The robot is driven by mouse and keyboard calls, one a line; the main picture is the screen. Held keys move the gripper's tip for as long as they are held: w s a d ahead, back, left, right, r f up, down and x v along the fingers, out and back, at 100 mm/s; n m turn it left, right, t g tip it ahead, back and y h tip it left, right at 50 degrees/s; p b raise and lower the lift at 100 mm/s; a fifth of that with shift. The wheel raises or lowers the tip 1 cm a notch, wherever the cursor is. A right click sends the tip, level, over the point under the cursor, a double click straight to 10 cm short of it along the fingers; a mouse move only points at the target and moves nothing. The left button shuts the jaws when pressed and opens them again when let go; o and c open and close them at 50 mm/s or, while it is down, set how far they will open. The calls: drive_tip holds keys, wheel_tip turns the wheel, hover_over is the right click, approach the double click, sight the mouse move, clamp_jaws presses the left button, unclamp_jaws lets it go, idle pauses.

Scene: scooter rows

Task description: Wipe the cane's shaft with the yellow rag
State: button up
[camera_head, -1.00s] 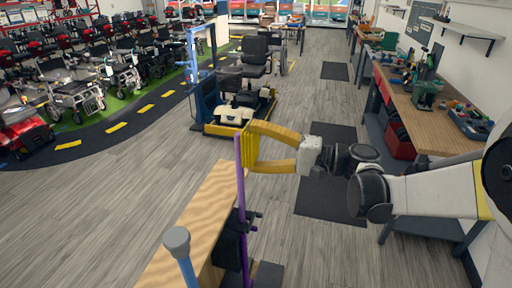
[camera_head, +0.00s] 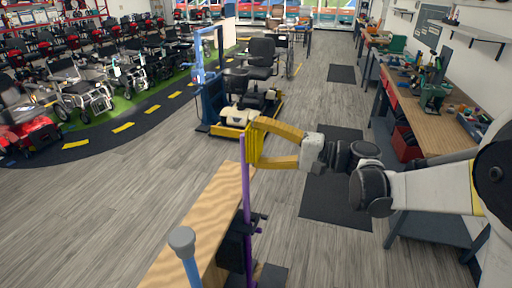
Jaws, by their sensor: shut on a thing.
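The purple cane shaft (camera_head: 247,195) stands upright beside a wooden bench, passing a black clamp (camera_head: 238,238). My gripper (camera_head: 256,146) has yellow-orange fingers and reaches in from the right to the upper part of the shaft. It is shut on the yellow rag (camera_head: 253,148), which is hard to tell from the fingers by colour. The rag is at the shaft and appears to touch it; the exact contact is too small to make out. The lower end of the shaft runs out of the picture.
The light wooden bench top (camera_head: 195,225) is beside the cane, with a blue post with a grey knob (camera_head: 182,242) in front. A blue-framed lift with a scooter (camera_head: 240,115) stands behind. A workbench (camera_head: 445,122) with tools lines the right. Grey floor is open at left.

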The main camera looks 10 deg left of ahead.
drive_tip(key=shift+w+d, duration=0.15)
drive_tip(key=shift+w, duration=0.85)
drive_tip(key=shift+s+a, duration=0.25)
drive_tip(key=shift+s, duration=0.75)
drive_tip(key=shift+s+a, duration=0.2)
drive_tip(key=shift+s, duration=0.8)
drive_tip(key=shift+s+d+b, duration=0.2)
drive_tip(key=shift+d, duration=1.25)
drive_tip(key=shift+s+d+b, duration=0.15)
drive_tip(key=shift+s+d, duration=0.05)
drive_tip(key=shift+d, duration=1.25)
drive_tip(key=d, duration=0.3)
drive_tip(key=shift+s, duration=0.2)
drive_tip(key=shift+a, duration=0.15)
